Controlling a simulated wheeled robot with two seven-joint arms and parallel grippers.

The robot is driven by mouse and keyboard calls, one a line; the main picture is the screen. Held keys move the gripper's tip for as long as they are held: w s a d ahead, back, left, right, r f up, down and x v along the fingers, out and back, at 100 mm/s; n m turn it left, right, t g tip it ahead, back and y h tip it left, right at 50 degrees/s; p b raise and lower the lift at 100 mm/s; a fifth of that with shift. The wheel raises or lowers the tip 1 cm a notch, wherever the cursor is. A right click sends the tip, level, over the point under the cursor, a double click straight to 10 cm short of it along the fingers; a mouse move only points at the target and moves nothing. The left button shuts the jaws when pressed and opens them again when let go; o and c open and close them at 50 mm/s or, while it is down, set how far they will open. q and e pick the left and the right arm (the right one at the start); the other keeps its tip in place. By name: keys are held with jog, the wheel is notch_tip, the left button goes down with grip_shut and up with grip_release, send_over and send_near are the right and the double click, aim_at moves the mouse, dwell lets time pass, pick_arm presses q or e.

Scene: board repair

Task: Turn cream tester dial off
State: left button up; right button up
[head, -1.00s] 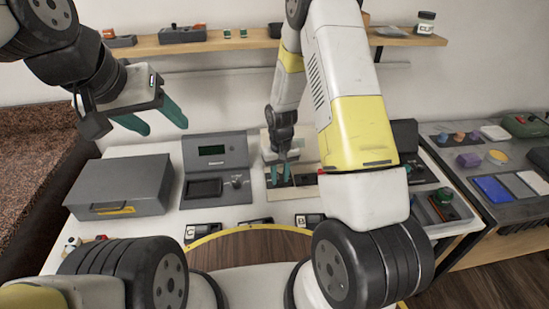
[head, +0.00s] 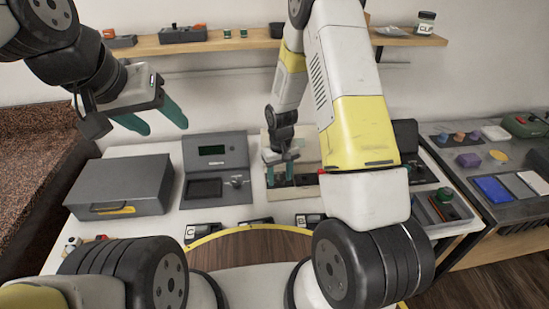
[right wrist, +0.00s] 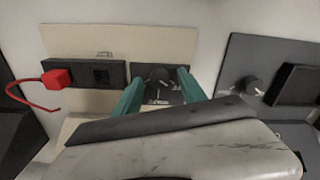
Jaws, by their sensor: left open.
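The cream tester (head: 311,160) stands at the back of the white table, partly hidden by my right arm in the head view. In the right wrist view its cream panel (right wrist: 125,44) carries a black dial (right wrist: 159,76) with pale marks around it. My right gripper (head: 280,179) is at the tester's front. In the right wrist view the green fingers of my right gripper (right wrist: 160,97) are apart, one on each side of the dial, with visible gaps; contact cannot be told. My left gripper (head: 165,128) is open and empty, raised above the grey box.
A grey tester (head: 216,150) with a screen and its own knob (right wrist: 251,86) stands beside the cream one. A red plug (right wrist: 57,78) with a red lead sits in the cream tester's black strip. A grey box (head: 120,187) is at the left.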

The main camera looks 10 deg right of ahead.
jog(key=shift+r, duration=3.9)
jog(key=shift+r, duration=0.1)
notch_tip(320, 180, up, 11)
jog(key=t, duration=0.1)
send_over(280, 179)
jog(key=s+d, duration=0.1)
jog(key=s, duration=0.1)
jog(key=s+d+r+m+t+y, duration=0.1)
jog(key=s+r+m+t, duration=0.1)
jog(key=s+r, duration=0.5)
jog(key=s+d+r+t+y, duration=0.1)
jog(key=s+r+t, duration=0.2)
jog(key=s+r, duration=0.8)
jog(key=shift+s+d+r+m, duration=0.15)
jog(key=shift+s+r+m, duration=0.15)
jog(key=shift+s+r, duration=0.1)
